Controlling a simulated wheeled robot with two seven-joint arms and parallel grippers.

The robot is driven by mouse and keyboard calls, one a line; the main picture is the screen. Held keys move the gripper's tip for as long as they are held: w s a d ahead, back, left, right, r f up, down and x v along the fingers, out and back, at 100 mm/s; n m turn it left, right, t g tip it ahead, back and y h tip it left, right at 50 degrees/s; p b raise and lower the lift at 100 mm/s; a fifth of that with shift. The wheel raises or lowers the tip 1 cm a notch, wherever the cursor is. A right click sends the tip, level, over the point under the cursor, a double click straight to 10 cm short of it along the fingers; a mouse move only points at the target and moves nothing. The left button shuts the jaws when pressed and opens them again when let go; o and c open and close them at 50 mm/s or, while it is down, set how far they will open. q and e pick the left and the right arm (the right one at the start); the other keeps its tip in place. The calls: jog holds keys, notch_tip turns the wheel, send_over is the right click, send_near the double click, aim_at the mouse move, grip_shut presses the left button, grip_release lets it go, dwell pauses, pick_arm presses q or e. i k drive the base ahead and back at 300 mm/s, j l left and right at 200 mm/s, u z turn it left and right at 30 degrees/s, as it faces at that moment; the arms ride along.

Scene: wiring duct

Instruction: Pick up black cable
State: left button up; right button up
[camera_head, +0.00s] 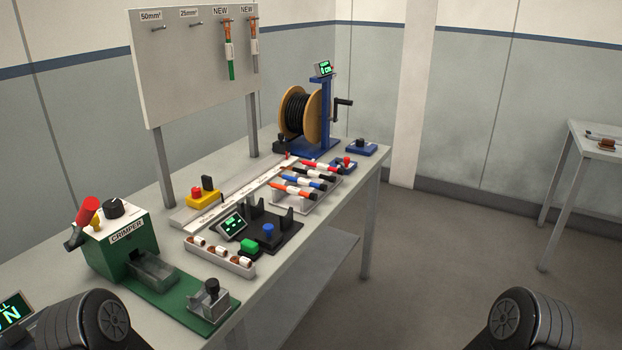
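Black cable (294,112) is wound on a wooden-flanged drum (318,116). The drum sits on a blue stand (328,117) with a black crank handle, at the far end of the workbench. I cannot make out a free end of the cable. No separate length of black cable can be clearly told on the bench. Only dark rounded parts of my two arms show, at the bottom left and bottom right corners. Neither gripper shows, so what they hold is hidden.
On the workbench (80,250) stand a green crimper (120,245), a yellow box with a red button (203,197), a rack of coloured markers (305,197) and a black fixture (265,230). A panel (190,70) rises behind. Open floor (430,260) lies right, before another table (590,150).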

aim_at(316, 174)
jog(key=u, duration=2.65)
jog(key=k+l, duration=0.2)
jog(key=l, duration=0.25)
jog(key=k+l, duration=0.15)
jog(key=l, duration=0.35)
jog(key=k+l, duration=0.2)
jog(key=l, duration=0.25)
jog(key=k+l, duration=0.15)
jog(key=l, duration=0.3)
jog(key=k+l, duration=0.2)
jog(key=l, duration=0.3)
jog(key=k+l, duration=0.15)
jog(key=l, duration=0.3)
jog(key=k+l, duration=0.2)
jog(key=l, duration=0.3)
jog(key=k+l, duration=0.15)
jog(key=l, duration=0.3)
